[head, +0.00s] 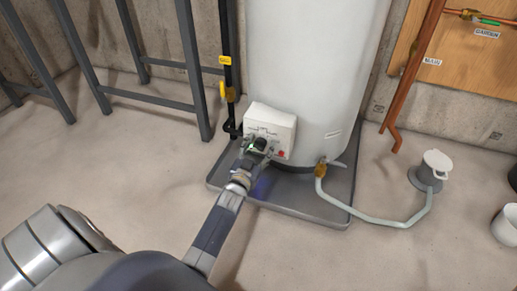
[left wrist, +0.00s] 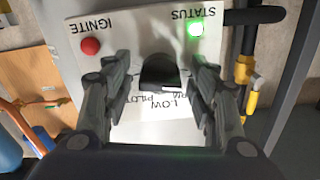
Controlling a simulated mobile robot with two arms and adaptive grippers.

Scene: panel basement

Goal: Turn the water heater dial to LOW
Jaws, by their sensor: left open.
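The white water heater (head: 310,60) stands in a grey drain pan (head: 305,207). Its white control box (head: 272,120) is low on the front. My left gripper (head: 256,147) is at the box and hides part of its face. In the left wrist view my left gripper (left wrist: 158,105) is open, with one finger on each side of the black dial (left wrist: 159,72). I cannot tell whether the fingers touch it. The labels LOW and PILOT (left wrist: 165,107) show upside down beside the dial. My right gripper is not in view.
A red IGNITE button (left wrist: 90,46) and a lit green STATUS light (left wrist: 196,28) flank the dial. A black gas pipe with a yellow valve (head: 227,92) rises left of the heater. A pale hose (head: 375,219) runs from the drain valve to a floor drain (head: 428,178).

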